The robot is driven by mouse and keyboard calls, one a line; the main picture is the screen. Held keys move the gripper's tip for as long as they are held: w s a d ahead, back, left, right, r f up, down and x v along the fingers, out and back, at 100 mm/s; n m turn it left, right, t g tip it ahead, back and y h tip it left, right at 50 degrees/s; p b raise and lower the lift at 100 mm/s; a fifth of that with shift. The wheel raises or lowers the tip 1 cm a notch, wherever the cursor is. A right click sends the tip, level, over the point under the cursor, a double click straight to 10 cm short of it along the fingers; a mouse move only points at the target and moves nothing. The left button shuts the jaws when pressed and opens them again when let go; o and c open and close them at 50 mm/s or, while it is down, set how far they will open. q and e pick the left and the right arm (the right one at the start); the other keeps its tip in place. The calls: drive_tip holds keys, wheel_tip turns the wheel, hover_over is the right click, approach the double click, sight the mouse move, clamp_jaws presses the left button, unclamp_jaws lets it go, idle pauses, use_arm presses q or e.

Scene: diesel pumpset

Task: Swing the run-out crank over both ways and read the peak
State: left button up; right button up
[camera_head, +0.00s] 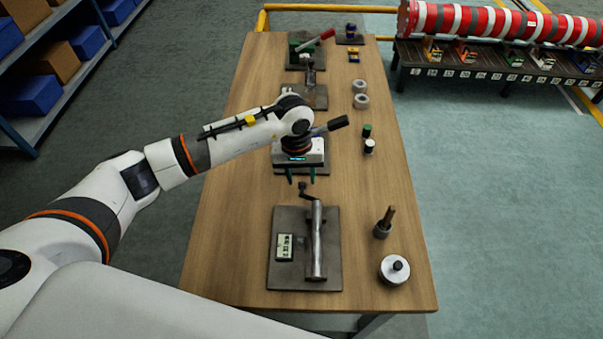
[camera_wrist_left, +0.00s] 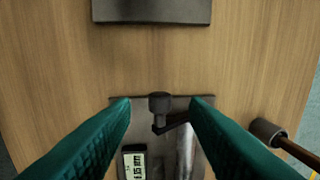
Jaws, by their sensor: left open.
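The run-out fixture is a dark plate (camera_head: 277,275) at the near end of the wooden table, carrying a grey metal shaft (camera_head: 316,245). A dark crank (camera_head: 306,192) with an upright knob sits at the shaft's far end. A small pale readout (camera_head: 284,247) is on the plate left of the shaft; its digits are too small to read surely. My left gripper (camera_head: 301,178) is open and empty, its green fingers pointing down near the crank. In the left wrist view the crank knob (camera_wrist_left: 160,102) appears between the spread fingertips (camera_wrist_left: 161,104); contact is not visible. My right gripper is out of view.
A dark pin in a socket (camera_head: 383,223) and a round metal disc with a black knob (camera_head: 395,269) stand right of the plate. Small bottles (camera_head: 368,146), grey rings (camera_head: 361,101) and other fixtures (camera_head: 310,96) sit farther back. Bare wood lies left of the plate.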

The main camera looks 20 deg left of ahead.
use_arm(q)
drive_tip(key=shift+d+f, duration=0.1)
drive_tip(key=shift+f, duration=1.1)
clamp_jaws()
drive_tip(key=shift+w+r, duration=0.1)
drive_tip(key=shift+w+d+r+g+y+b, duration=0.2)
drive_tip(key=shift+d+g+y+b, duration=0.25)
drive_tip(key=shift+y+b, duration=0.95)
drive_tip(key=shift+w+d+r+g+y+b, duration=0.15)
drive_tip(key=shift+d+y+b, duration=0.6)
drive_tip(key=shift+b, duration=1)
drive_tip(key=shift+w+d+r+g+y+b, duration=0.1)
drive_tip(key=shift+d+r+g+y+b, duration=0.25)
drive_tip(key=shift+y+b, duration=1.1)
drive_tip(key=shift+d, duration=0.1)
